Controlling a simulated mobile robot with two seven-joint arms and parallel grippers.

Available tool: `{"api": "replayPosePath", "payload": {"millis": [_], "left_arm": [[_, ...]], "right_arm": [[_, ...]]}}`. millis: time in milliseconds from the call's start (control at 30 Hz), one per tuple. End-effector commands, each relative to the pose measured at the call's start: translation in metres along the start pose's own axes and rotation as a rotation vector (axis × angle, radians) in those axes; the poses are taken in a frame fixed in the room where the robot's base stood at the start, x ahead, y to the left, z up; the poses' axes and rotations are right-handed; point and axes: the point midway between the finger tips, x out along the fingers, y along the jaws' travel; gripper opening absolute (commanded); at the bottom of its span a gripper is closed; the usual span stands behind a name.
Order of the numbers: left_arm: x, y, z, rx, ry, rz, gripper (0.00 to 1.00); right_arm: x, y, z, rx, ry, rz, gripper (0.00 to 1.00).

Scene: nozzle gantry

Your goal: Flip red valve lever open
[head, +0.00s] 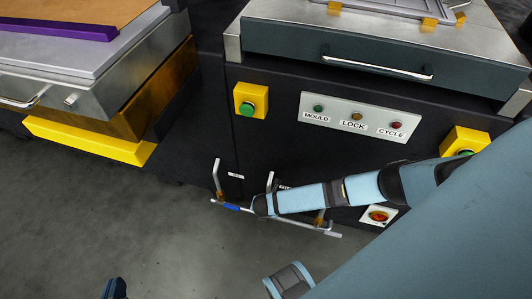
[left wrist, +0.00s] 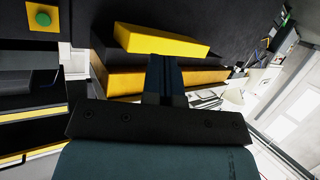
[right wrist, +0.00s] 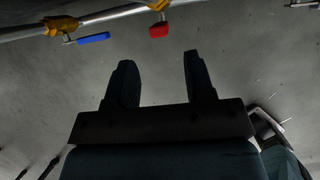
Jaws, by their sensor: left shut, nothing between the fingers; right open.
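The red lever (right wrist: 159,30) sits on a pale pipe (right wrist: 112,15) at the top of the right wrist view, beside a blue lever (right wrist: 93,38). My right gripper (right wrist: 160,70) is open and empty, apart from the red lever, which lies beyond the gap between its fingers. In the head view the blue lever (head: 231,207) shows on the low pipe (head: 322,230). My right arm covers part of that pipe there, and the red lever cannot be seen. My left gripper (left wrist: 165,76) is shut and empty; its dark tip shows at the head view's lower left (head: 113,289).
The dark machine front carries a button panel (head: 355,117), a yellow box with a green button (head: 250,100) and a red stop knob (head: 378,215). A yellow block (head: 90,142) juts out at left. Grey floor (head: 150,225) is open in front.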

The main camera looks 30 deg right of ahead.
Motion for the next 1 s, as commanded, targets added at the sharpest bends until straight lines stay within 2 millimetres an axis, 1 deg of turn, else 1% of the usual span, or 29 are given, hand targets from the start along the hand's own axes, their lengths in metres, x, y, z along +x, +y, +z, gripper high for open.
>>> {"api": "replayPosePath", "payload": {"millis": [33, 100, 200, 300, 900, 967, 1000], "left_arm": [[-0.004, -0.003, 0.005, 0.001, -0.043, -0.013, 0.00], [-0.007, -0.007, 0.016, 0.006, -0.092, -0.026, 0.00], [-0.006, -0.008, 0.015, 0.010, -0.094, -0.028, 0.00], [-0.006, -0.008, 0.017, 0.012, -0.100, -0.030, 0.00], [-0.006, -0.008, 0.017, 0.013, -0.101, -0.031, 0.00], [-0.007, -0.009, 0.014, 0.014, -0.104, -0.033, 0.00], [-0.009, -0.009, 0.011, 0.014, -0.109, -0.035, 0.00]], "right_arm": [[-0.015, 0.000, 0.001, 0.000, 0.002, 0.001, 0.49], [-0.026, 0.000, 0.001, -0.001, 0.002, 0.000, 0.49], [-0.038, -0.001, 0.000, -0.001, 0.001, -0.001, 0.49], [-0.044, -0.001, 0.000, -0.001, 0.001, -0.001, 0.49], [-0.047, 0.000, 0.000, -0.001, 0.001, -0.001, 0.49], [-0.052, 0.000, 0.002, 0.000, 0.000, -0.001, 0.49], [-0.058, 0.001, 0.004, 0.000, 0.000, 0.000, 0.49]]}}
